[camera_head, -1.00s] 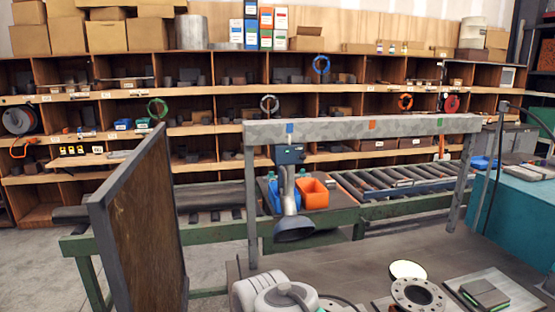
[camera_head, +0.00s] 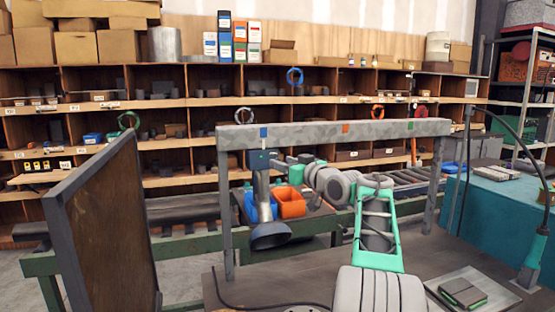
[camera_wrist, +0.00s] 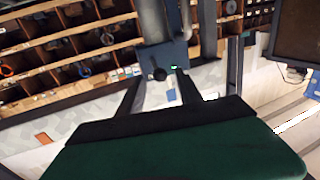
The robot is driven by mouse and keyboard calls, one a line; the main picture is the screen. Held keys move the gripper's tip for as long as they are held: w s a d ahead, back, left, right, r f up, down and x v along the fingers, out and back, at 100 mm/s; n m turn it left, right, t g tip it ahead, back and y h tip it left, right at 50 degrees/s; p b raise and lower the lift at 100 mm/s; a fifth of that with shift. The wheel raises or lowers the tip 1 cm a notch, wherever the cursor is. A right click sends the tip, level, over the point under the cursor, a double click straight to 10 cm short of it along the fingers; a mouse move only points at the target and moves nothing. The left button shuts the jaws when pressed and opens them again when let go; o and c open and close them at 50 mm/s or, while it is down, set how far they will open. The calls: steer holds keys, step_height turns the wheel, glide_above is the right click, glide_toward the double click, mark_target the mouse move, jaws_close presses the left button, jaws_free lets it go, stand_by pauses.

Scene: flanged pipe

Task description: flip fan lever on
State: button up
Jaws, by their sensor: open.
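The fan's dark blue-grey switch box (camera_head: 262,159) hangs under the grey beam, above a pipe with a dark round hood (camera_head: 270,234). In the wrist view the box (camera_wrist: 180,52) faces me. It carries a dark round-ended lever (camera_wrist: 158,73) and a small lit green light. My gripper (camera_wrist: 161,80) is open, with its two dark fingers pointing at the box, one on each side of the lever in the picture. I cannot tell whether they touch it. In the head view my gripper (camera_head: 281,165) is small, just right of the box.
The grey beam (camera_head: 350,132) runs above my arm on upright posts. A brown panel (camera_head: 105,230) stands at the left. An orange bin (camera_head: 291,202) sits behind the hood. A roller conveyor and shelves lie behind. A teal bench (camera_head: 500,210) is at the right.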

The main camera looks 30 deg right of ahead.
steer(key=w, duration=0.3)
steer(key=shift+w+p, duration=0.25)
steer(key=shift+p, duration=0.15)
steer(key=shift+c, duration=0.2)
jaws_close()
